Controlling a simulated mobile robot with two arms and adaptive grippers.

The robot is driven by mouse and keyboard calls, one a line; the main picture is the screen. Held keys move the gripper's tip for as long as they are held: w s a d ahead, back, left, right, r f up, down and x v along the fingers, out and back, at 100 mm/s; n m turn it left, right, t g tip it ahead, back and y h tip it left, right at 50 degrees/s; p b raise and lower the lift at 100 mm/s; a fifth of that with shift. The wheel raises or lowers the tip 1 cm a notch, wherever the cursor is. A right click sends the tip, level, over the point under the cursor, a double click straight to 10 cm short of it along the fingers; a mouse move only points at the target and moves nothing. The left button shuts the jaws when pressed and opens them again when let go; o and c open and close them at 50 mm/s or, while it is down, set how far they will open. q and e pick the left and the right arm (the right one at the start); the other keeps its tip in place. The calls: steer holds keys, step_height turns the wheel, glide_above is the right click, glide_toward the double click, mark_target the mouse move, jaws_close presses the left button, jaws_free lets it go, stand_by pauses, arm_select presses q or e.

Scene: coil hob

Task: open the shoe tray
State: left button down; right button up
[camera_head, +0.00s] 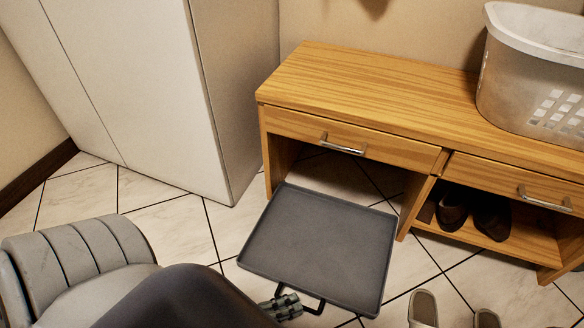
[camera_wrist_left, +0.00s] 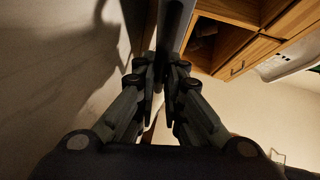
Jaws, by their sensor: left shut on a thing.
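The shoe tray (camera_head: 318,243) is a flat dark grey tray with a low rim. It sticks out from the open left bay of the wooden bench, low over the floor, and looks empty. A thin dark loop handle is on its front edge. My left gripper (camera_head: 287,305) is shut on this handle; my own arm hides part of the grip. In the left wrist view the gripper's fingers (camera_wrist_left: 160,80) are close together, with the dark tray (camera_wrist_left: 174,30) seen edge-on beyond them. My right gripper is not in view.
The wooden bench (camera_head: 400,88) has two drawers with metal handles. Dark shoes (camera_head: 472,212) stand on its right shelf. Light slippers (camera_head: 423,308) lie on the tiled floor right of the tray. A laundry basket (camera_head: 530,75) stands on the bench; a white cabinet (camera_head: 150,80) is at left.

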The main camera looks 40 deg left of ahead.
arm_select(q)
steer(key=shift+s, duration=0.2)
steer(key=c, duration=1.7)
jaws_free()
steer(key=v, duration=1.2)
